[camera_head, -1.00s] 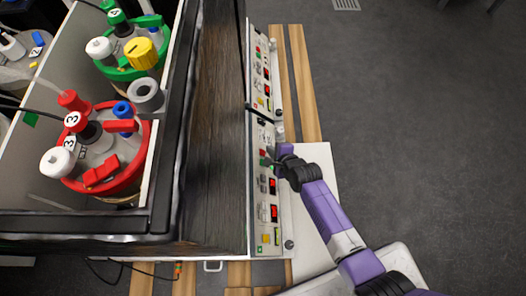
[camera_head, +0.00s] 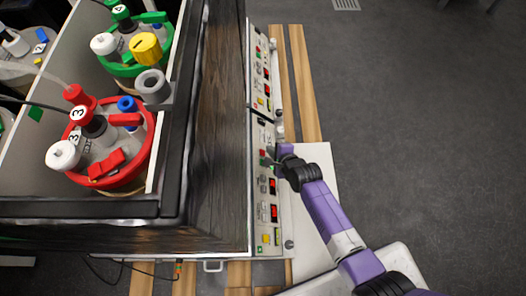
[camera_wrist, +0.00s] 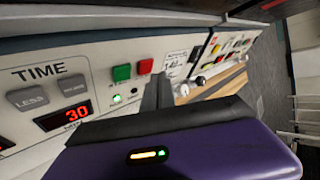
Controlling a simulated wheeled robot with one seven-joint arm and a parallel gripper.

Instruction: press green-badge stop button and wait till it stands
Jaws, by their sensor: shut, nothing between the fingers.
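In the head view, the near control panel (camera_head: 264,190) runs along the shaker's right side. In the wrist view it carries a green button (camera_wrist: 122,72) and a red button (camera_wrist: 145,66) side by side, with a small lit green lamp below. My gripper (camera_head: 271,161) is shut and empty at this panel; its dark fingers also show in the wrist view (camera_wrist: 158,88), just beside the red button. I cannot tell whether they touch it. The shaker tray holds a red-ringed vessel marked 3 (camera_head: 140,150) and a green-ringed vessel marked 4 (camera_head: 162,50).
A second, far panel (camera_head: 260,75) continues behind the near one. In the wrist view, the TIME display (camera_wrist: 66,116) reads 30 below grey LESS (camera_wrist: 27,99) and MORE (camera_wrist: 73,87) buttons. Open grey floor (camera_head: 420,110) lies to the right.

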